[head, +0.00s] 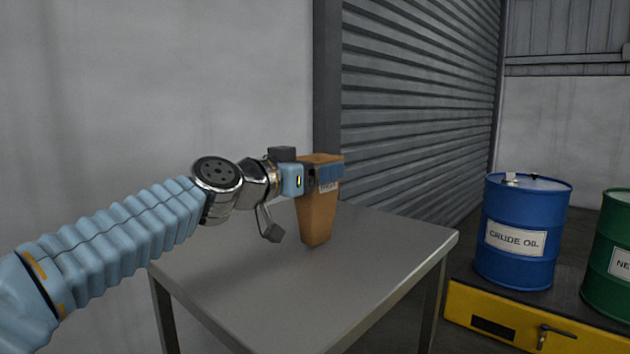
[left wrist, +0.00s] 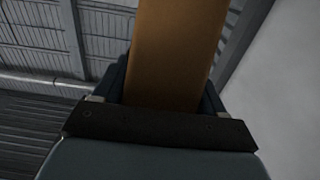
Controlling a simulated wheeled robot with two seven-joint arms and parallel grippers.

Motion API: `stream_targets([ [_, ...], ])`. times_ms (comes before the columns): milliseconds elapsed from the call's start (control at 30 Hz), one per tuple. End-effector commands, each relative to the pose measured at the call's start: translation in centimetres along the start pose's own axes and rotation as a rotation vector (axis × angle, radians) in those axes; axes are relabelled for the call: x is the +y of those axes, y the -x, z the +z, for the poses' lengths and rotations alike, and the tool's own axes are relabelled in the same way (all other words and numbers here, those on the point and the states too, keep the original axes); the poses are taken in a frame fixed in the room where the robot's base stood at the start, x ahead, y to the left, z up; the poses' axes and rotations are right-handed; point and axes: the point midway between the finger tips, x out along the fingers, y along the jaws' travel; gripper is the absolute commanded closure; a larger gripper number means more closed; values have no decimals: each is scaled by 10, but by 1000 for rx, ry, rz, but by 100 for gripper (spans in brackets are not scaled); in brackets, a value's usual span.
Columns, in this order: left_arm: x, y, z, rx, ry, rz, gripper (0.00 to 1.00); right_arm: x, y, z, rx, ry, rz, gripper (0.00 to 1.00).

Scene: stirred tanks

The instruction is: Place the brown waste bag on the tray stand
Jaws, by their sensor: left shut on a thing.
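The brown waste bag (head: 317,215) is upright, over the far part of the grey metal table that looks to be the tray stand (head: 345,290). I cannot tell for certain whether its base touches the top. My left gripper (head: 328,174) is shut on the upper part of the bag, with a blue finger across its front and partly over a white label. In the left wrist view the bag (left wrist: 178,50) stands between the two dark fingers (left wrist: 165,90). My right gripper is not in view.
A blue drum (head: 520,245) marked "CRUDE OIL" and a green drum (head: 610,265) stand on a yellow-sided platform (head: 500,325) at the right. A grey wall and a roller shutter (head: 420,100) rise behind the stand. The rest of the stand's top is bare.

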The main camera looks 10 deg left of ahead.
Motion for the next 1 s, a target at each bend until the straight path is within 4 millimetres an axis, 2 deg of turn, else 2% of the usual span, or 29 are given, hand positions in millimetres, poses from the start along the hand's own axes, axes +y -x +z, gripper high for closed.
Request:
stream_targets([
  [400, 0, 0, 7, 1, -1, 0, 72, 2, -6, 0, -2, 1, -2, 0],
  [433, 0, 0, 6, 1, 0, 0, 26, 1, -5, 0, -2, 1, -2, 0],
  [567, 0, 0, 5, 1, 0, 0, 6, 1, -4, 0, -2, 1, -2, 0],
  [600, 0, 0, 5, 1, 0, 0, 4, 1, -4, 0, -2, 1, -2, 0],
  [933, 0, 0, 0, 1, 0, 0, 4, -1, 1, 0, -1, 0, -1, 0],
  [1000, -1, 10, 3, 3, -2, -2, 4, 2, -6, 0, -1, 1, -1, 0],
])
